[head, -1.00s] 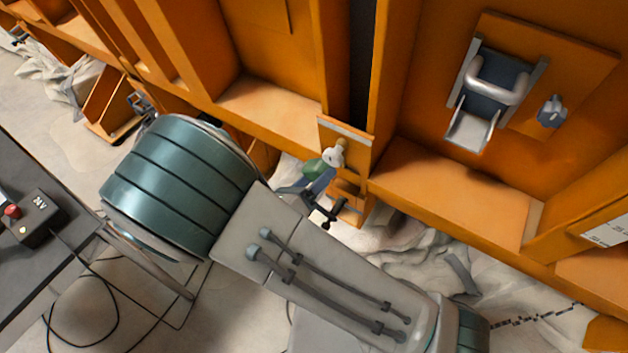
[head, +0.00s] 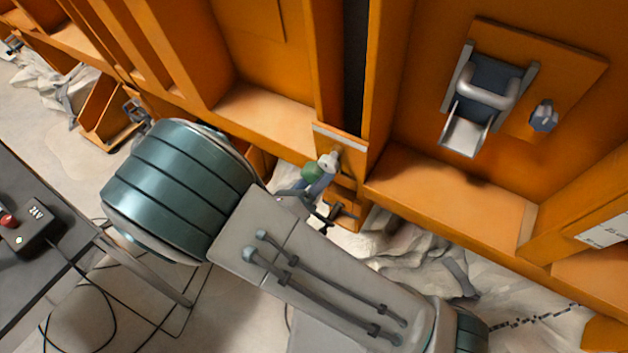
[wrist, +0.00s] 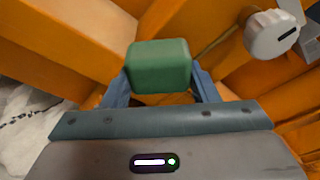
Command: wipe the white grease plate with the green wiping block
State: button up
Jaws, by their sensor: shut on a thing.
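The green wiping block (wrist: 158,66) is between the two blue fingers of my gripper (wrist: 160,90) in the wrist view. My gripper is shut on it. In the head view the green block (head: 311,172) shows small beside a pale knob (head: 327,162), low on an orange post, with my gripper (head: 318,187) partly hidden behind my arm. I cannot make out the white grease plate for sure. A pale strip (head: 340,136) runs across the post above the knob. Whether the block touches the orange surface behind it cannot be told.
The pale knob (wrist: 272,36) is close at the right of the block in the wrist view. Orange ribs and ledges surround my gripper. A grey latch with a handle (head: 487,95) and a blue-grey knob (head: 543,116) are at the right. A control box (head: 38,222) sits on a dark table at left.

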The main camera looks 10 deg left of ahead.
aim_at(354, 179)
jog(key=shift+w+d+r, duration=0.1)
jog(key=shift+w+d, duration=0.1)
jog(key=shift+w, duration=0.2)
jog(key=shift+s+d+p, duration=0.15)
jog(key=shift+s+d, duration=0.15)
jog(key=shift+d, duration=0.35)
jog(key=shift+s+d+p, duration=0.2)
jog(key=shift+s+d, duration=0.05)
jog(key=shift+d, duration=0.35)
jog(key=shift+s+d+p, duration=0.15)
jog(key=shift+s+d, duration=0.15)
jog(key=shift+d, duration=0.35)
jog(key=shift+s+d, duration=0.3)
jog(key=shift+d, duration=0.55)
jog(key=shift+s+d, duration=0.3)
jog(key=shift+d, duration=0.55)
jog(key=shift+d+p, duration=0.15)
jog(key=shift+p, duration=0.25)
jog(key=shift+c, duration=0.4)
